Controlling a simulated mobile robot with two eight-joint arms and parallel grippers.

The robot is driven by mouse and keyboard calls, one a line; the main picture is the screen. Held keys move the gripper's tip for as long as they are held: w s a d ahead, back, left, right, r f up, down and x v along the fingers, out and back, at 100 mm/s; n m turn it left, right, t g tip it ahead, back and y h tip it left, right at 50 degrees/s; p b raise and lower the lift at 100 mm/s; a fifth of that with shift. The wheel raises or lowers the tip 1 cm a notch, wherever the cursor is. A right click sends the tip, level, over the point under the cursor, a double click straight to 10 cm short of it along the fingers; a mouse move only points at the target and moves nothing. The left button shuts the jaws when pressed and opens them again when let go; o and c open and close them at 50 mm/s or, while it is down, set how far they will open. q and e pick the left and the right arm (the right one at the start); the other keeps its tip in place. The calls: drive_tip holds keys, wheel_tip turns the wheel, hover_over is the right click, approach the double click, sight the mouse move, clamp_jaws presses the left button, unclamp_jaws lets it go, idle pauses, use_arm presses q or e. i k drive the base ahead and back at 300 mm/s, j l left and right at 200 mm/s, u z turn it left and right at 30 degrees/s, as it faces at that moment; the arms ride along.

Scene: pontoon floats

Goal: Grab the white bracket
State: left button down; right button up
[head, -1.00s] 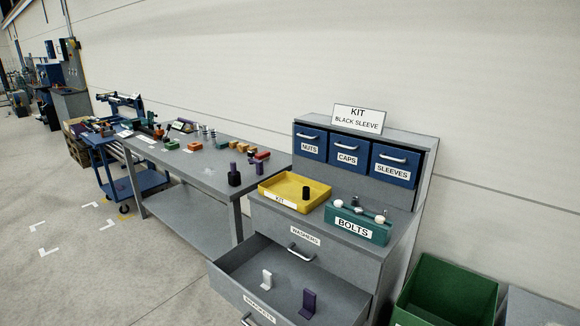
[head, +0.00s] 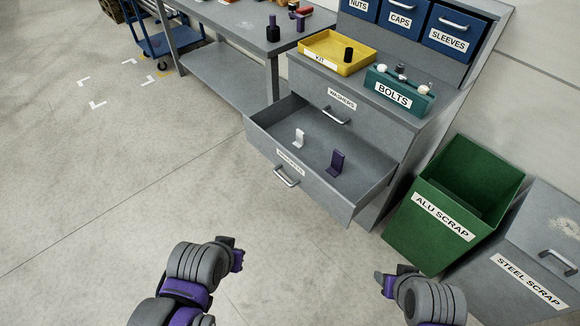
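The white bracket (head: 299,138) stands upright in the open lower drawer (head: 262,129), towards its left side. A dark purple bracket (head: 336,162) stands to its right in the same drawer. My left gripper (head: 238,256) is in front of and below the drawer, over the floor, well apart from the white bracket. My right gripper (head: 381,284) is lower right of the drawer, also apart from it. Nothing shows between the fingers of either gripper. The fingers are too small and turned to tell how far they are open.
The drawer front has a handle (head: 287,177). On the cabinet top are a yellow kit tray (head: 318,61) and a teal bolts holder (head: 383,84). The green alu scrap bin (head: 413,230) and grey steel scrap bin (head: 500,257) stand right.

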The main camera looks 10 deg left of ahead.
sight(299, 143)
drive_tip(key=i+j, duration=0.25)
drive_tip(key=j, duration=0.15)
drive_tip(key=i+j, duration=0.25)
drive_tip(key=i+j+z, duration=0.1)
drive_tip(key=i+j, duration=0.15)
drive_tip(key=j, duration=0.25)
drive_tip(key=i+j, duration=0.2)
drive_tip(key=j, duration=0.2)
drive_tip(key=i+j, duration=0.25)
drive_tip(key=j, duration=0.15)
drive_tip(key=i+j+z, duration=0.1)
drive_tip(key=i+j, duration=0.35)
drive_tip(key=j, duration=0.35)
